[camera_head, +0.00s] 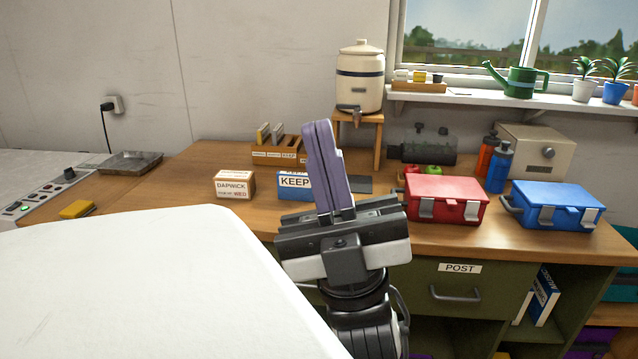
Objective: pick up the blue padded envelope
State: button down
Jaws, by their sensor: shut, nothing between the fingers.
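I cannot make out a blue padded envelope in this view. My gripper (319,128) is in the middle of the picture, pointing up and away, its long purple fingers shut together with nothing between them. It is in front of a blue and white box marked KEEP (293,186) and hides that box's right part. I cannot tell how high my gripper is above the wooden desk (185,190).
A box marked DAPWICK (233,184) stands left of the KEEP box. A red case (446,201) and a blue case (553,206) stand at right. A ceramic dispenser (360,78) stands behind. A POST drawer (460,288) is below. A yellow block (77,209) lies at left.

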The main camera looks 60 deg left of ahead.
aim_at(291, 185)
jog(key=u, duration=1.8)
